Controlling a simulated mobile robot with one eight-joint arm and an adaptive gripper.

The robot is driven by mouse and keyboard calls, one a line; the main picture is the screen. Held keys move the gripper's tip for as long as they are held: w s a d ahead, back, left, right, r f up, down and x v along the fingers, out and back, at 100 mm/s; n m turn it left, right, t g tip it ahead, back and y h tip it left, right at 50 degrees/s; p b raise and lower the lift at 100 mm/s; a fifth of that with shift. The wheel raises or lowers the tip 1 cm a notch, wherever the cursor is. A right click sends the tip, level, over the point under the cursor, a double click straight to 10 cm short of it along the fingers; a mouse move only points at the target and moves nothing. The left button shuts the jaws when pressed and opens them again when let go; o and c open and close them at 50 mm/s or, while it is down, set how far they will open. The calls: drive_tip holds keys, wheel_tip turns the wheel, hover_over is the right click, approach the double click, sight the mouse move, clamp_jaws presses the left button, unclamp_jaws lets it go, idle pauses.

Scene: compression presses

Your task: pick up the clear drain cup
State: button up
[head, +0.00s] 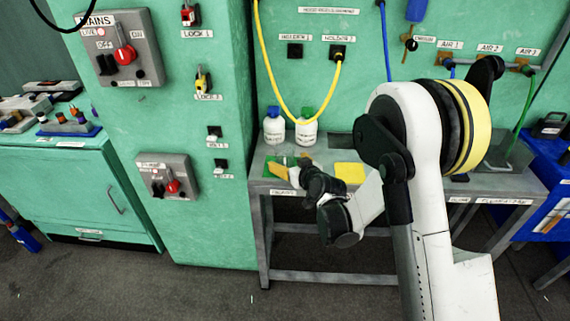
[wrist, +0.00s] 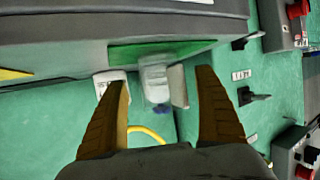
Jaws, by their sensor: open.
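The clear drain cup (wrist: 154,78) looks like a pale, see-through shape at the edge of a green mat (wrist: 125,52) in the wrist view. My gripper (wrist: 163,80) is open, its two tan fingers spread to the left and right of the cup in that picture. No contact shows, and the depth between fingers and cup is hard to judge. In the head view my gripper (head: 281,170) is low over the green mat at the bench's left end. I cannot make out the cup there.
Two white bottles, one blue-capped (head: 274,128) and one green-capped (head: 306,130), stand behind the gripper. A yellow mat (head: 350,172) lies to the right on the grey bench (head: 285,190). A yellow hose (head: 263,75) hangs above. A green cabinet (head: 205,220) stands close on the left.

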drive_tip(key=shift+x, duration=1.25)
drive_tip(key=c, duration=1.1)
drive_tip(key=shift+c, duration=0.2)
